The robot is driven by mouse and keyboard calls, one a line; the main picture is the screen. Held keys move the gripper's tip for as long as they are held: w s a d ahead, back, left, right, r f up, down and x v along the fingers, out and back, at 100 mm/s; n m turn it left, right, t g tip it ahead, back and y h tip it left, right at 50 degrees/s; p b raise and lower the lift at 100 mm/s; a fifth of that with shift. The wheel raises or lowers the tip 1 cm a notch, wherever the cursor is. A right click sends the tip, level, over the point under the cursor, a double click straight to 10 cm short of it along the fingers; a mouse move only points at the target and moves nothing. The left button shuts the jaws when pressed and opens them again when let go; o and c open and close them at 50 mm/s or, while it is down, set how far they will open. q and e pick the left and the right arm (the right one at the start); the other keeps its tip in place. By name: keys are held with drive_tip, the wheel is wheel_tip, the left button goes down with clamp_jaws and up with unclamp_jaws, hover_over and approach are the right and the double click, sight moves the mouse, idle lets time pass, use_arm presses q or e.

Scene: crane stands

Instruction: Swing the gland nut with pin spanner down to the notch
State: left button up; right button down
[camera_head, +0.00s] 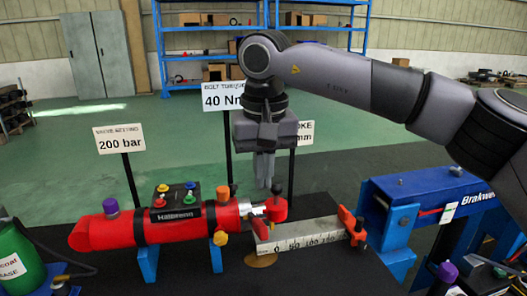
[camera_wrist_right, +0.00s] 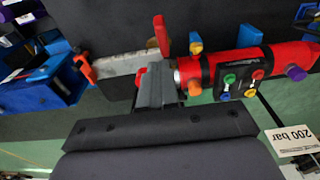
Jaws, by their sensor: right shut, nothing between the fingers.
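Red parts that look like the gland nut and pin spanner (camera_head: 260,229) are at that end; a red bar (camera_wrist_right: 161,36) also shows in the right wrist view. A red knob-like part (camera_head: 277,208) stands beside them. My right gripper (camera_head: 264,184) points down above this end, shut and empty. It appears apart from the red parts in the head view. In the wrist view its fingers (camera_wrist_right: 153,80) partly hide the collar area. I cannot make out the notch. My left gripper is not in view.
Sign posts (camera_head: 131,180) stand behind. A blue stand (camera_head: 400,222) is at right, a green container (camera_head: 20,260) at left.

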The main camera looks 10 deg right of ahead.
hover_over(267, 238)
drive_tip(key=w, duration=0.2)
wheel_tip(267, 238, down, 5)
drive_tip(key=shift+f, duration=0.1)
drive_tip(key=shift+s+f, duration=0.3)
drive_tip(key=shift+f, duration=0.35)
drive_tip(key=f+b, duration=0.1)
drive_tip(key=s+f+b, duration=0.1)
drive_tip(key=shift+s+f+b, duration=0.2)
drive_tip(key=shift+f+b, duration=0.1)
drive_tip(key=shift+b, duration=0.05)
drive_tip(key=shift+s+t, duration=0.25)
drive_tip(key=shift+t, duration=0.05)
drive_tip(key=shift+r, duration=0.1)
